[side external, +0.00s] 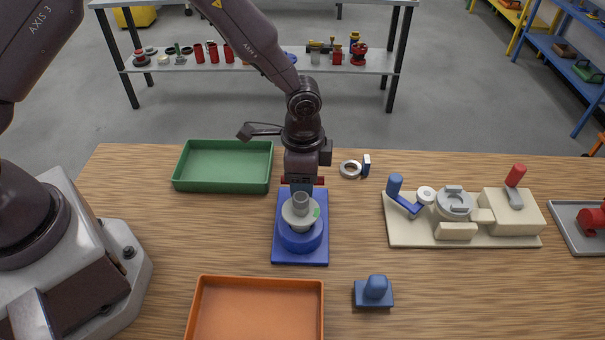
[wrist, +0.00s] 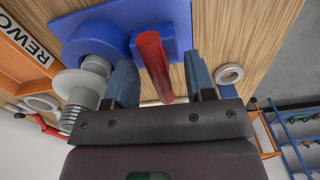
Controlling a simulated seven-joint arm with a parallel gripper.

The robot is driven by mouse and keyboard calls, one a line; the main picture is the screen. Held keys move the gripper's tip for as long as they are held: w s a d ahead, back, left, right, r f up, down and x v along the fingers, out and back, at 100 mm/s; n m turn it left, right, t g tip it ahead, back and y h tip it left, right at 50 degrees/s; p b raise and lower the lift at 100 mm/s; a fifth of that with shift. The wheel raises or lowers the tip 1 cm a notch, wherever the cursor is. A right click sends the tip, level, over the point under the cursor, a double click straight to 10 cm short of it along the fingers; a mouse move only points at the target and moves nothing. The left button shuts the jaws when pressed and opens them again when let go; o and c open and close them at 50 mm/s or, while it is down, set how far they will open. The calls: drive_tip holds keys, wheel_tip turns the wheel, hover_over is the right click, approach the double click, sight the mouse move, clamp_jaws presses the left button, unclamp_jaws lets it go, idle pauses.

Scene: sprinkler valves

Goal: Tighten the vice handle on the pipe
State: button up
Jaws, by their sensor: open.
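A blue vice (side external: 316,252) stands mid-table, with a square base and a round body. A grey flanged part (side external: 303,219) with an upright pipe-like neck and a green mark sits on it. In the wrist view the blue base (wrist: 178,14) and grey part (wrist: 85,85) are at upper left. A red handle bar (wrist: 153,62) shows there between my two fingers; its red ends (side external: 320,181) peek out beside my gripper in the side view. My gripper (side external: 302,186) is open behind the grey part. In the wrist view its blue fingers (wrist: 161,75) appear apart from the bar on both sides.
A green tray (side external: 223,188) is behind left, an orange tray (side external: 258,281) in front. A metal ring (side external: 350,169) and small blue piece (side external: 366,165) lie right of my gripper. A beige fixture board (side external: 462,236) with levers and a blue block (side external: 374,292) are further right.

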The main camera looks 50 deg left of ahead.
drive_tip(key=shift+r, duration=2.6)
drive_tip(key=s+a+r+n+t, duration=0.2)
drive_tip(key=s+a+r+n, duration=0.2)
drive_tip(key=s+r, duration=0.6)
drive_tip(key=s+a+r+n+t, duration=0.3)
drive_tip(key=s+a+r+n, duration=0.2)
drive_tip(key=r, duration=0.9)
drive_tip(key=s+a, duration=0.3)
drive_tip(key=s, duration=0.2)
drive_tip(key=shift+s+a+t, duration=0.2)
drive_tip(key=shift+t, duration=0.1)
